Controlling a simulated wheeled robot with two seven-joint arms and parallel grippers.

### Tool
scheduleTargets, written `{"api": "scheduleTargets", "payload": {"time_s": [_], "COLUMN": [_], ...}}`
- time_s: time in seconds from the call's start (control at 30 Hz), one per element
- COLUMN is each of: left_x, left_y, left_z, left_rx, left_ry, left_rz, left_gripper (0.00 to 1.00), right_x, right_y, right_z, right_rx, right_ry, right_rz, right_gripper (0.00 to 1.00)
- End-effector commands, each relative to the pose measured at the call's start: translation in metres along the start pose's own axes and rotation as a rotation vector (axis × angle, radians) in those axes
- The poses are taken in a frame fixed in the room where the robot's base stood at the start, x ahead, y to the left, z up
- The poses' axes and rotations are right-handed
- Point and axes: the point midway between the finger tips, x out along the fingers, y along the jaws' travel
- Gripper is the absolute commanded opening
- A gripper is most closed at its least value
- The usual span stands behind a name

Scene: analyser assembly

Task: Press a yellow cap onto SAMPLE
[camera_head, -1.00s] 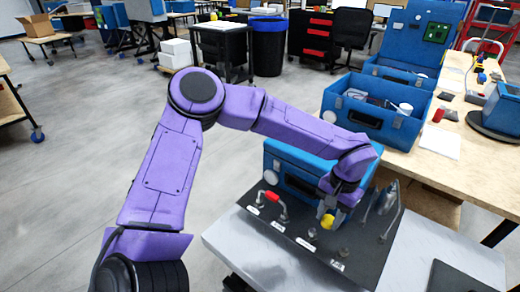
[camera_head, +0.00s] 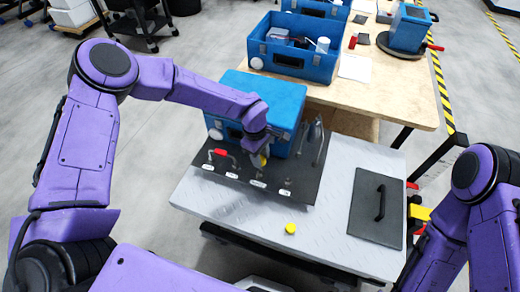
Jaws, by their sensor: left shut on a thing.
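My left gripper (camera_head: 260,153) reaches down over the dark panel (camera_head: 300,160), in front of the blue case. It is shut on a yellow cap (camera_head: 263,160), partly hidden by the fingers. The cap is close to the third labelled port from the left; I cannot tell whether it touches it. The white labels are too small to read, so I cannot tell which port is SAMPLE. A second yellow cap (camera_head: 290,228) lies loose on the metal table (camera_head: 230,205), in front of the panel. My right arm shows at the right edge; its gripper is out of view.
The blue case (camera_head: 270,95) stands behind the panel. A red-handled fitting (camera_head: 221,152) is at the panel's left, and a metal stand rises at its right. A dark plate with a handle (camera_head: 378,208) lies on the right of the table. A wooden bench (camera_head: 400,85) stands behind.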

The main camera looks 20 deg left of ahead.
Motion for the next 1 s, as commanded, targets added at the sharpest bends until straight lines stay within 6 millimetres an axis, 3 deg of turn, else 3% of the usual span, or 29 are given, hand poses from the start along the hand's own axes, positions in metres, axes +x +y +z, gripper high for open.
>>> {"api": "scheduleTargets", "payload": {"time_s": [0.6,1.0], "left_x": [0.048,0.053], "left_y": [0.000,0.000], "left_z": [-0.007,-0.008], "left_rx": [0.004,0.004], "left_ry": [0.000,0.001], "left_rz": [0.000,-0.001], "left_gripper": [0.10,0.10], "right_x": [0.037,0.039], "right_y": [-0.003,-0.004], "right_z": [0.015,0.016], "right_rx": [0.000,0.000], "right_ry": [0.000,0.000], "right_rz": [0.000,0.000], "right_gripper": [0.38,0.38]}}
